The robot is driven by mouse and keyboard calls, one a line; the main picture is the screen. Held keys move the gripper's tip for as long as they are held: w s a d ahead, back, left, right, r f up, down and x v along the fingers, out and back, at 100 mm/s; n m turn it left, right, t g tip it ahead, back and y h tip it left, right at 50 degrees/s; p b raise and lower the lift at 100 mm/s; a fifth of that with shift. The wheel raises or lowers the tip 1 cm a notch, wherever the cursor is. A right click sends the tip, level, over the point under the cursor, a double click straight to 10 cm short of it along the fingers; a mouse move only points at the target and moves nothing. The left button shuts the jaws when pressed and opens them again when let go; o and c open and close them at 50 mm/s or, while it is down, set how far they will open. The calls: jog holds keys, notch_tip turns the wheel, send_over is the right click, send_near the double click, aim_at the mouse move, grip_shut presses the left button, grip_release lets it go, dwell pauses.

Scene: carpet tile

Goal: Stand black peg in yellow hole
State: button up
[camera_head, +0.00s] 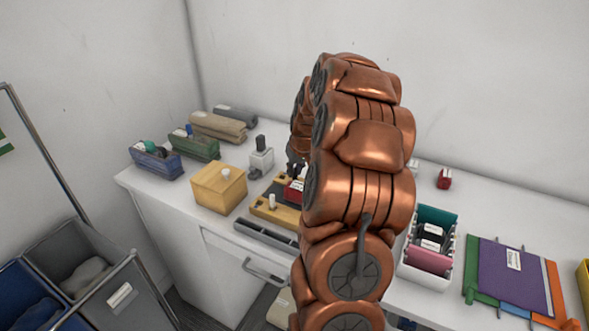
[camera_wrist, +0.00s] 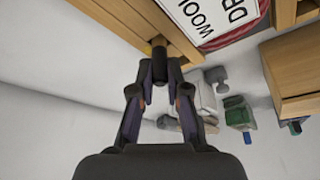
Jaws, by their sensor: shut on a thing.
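My gripper (camera_wrist: 160,82) is shut on a black peg (camera_wrist: 160,66), which shows between the fingertips in the wrist view. The peg's far end meets a small yellow spot (camera_wrist: 158,42), seemingly the yellow hole, at the edge of the wooden board (camera_wrist: 130,18). I cannot tell whether the peg's end is inside the hole or just over it. In the head view, my gripper (camera_head: 295,160) is over the back of the wooden board (camera_head: 278,213), partly hidden by my arm. The peg and hole are not clear there.
A white peg (camera_head: 272,201) stands on the board near a red labelled block (camera_head: 294,192). A wooden box with a white knob (camera_head: 218,190) is to the left. A grey block with a dark top (camera_head: 261,160) stands behind. A white bin (camera_head: 425,270) is at the right.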

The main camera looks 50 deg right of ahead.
jog(key=o, duration=0.7)
jog(key=shift+o, duration=0.2)
jog(key=shift+r, duration=0.1)
jog(key=shift+r+p, duration=0.15)
jog(key=shift+p, duration=0.15)
jog(key=b+v, duration=0.4)
jog(key=v, duration=0.8)
jog(key=s+a+f+n+g+y, duration=0.1)
jog(key=s+a+f, duration=0.15)
jog(key=a, duration=0.95)
jog(key=s+a+f+n+g+y, duration=0.15)
jog(key=s+a, duration=0.25)
jog(key=a, duration=0.9)
jog(key=s+a+f+n+g, duration=0.1)
jog(key=s+a+f, duration=0.1)
jog(key=s+a, duration=0.3)
jog(key=s+a+f+g, duration=0.2)
jog(key=s+a, duration=0.4)
jog(key=s, duration=0.8)
jog(key=shift+s+f+n+h, duration=0.3)
jog(key=shift+n+h, duration=0.05)
jog(key=shift+h, duration=0.1)
